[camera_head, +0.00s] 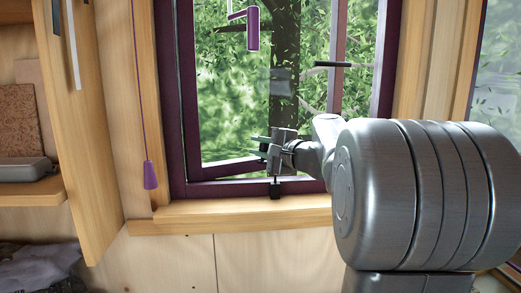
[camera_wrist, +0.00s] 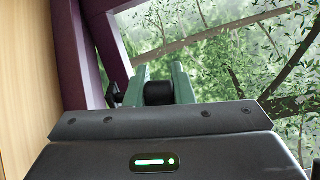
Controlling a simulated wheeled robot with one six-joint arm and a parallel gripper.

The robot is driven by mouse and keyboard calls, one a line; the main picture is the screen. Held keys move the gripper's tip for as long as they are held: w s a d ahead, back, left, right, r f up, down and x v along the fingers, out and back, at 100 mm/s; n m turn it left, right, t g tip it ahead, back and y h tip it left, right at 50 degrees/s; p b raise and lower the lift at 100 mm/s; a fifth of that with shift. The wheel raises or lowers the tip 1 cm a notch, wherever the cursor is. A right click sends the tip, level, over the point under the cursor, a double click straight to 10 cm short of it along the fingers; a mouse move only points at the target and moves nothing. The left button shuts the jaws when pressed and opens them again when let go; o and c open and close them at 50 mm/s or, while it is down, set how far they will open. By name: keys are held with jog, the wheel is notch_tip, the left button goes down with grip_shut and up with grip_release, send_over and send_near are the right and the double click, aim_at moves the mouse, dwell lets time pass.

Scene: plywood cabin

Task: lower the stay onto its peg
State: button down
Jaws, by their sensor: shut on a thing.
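My gripper (camera_head: 260,146) is at the lower part of the window, in front of the glass. In the wrist view its two green fingers (camera_wrist: 158,88) are shut on a dark, rounded piece, which I take to be the stay (camera_wrist: 158,94). The rest of the stay is hidden behind the gripper or too small to make out. A small black fitting, probably the peg (camera_head: 275,189), stands on the bottom of the purple window frame (camera_head: 230,188), just below my gripper. I cannot tell whether stay and peg touch.
A wooden sill (camera_head: 230,213) runs under the window. A purple cord pull (camera_head: 151,175) hangs at the left, and another purple piece (camera_head: 253,29) hangs above. A wooden shelf unit (camera_head: 85,130) stands at the left. A dark bar (camera_head: 333,65) shows at the right sash.

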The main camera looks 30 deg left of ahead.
jog(key=f+n+b, duration=0.1)
jog(key=f+b, duration=0.1)
jog(key=b, duration=0.2)
jog(key=s+f+n+b, duration=0.1)
jog(key=f+b, duration=0.2)
jog(key=s+f+b, duration=0.1)
jog(key=f+b, duration=0.2)
jog(key=b, duration=0.1)
jog(key=shift+a+f+n+b, duration=0.1)
jog(key=shift+a+n+b, duration=0.1)
jog(key=shift+n+b, duration=0.15)
jog(key=shift+f, duration=0.15)
jog(key=c, duration=1.5)
grip_release()
jog(key=shift+d, duration=0.1)
jog(key=v, duration=1.3)
jog(key=shift+s+d, duration=0.1)
jog(key=shift+d, duration=0.25)
jog(key=shift+a, duration=0.1)
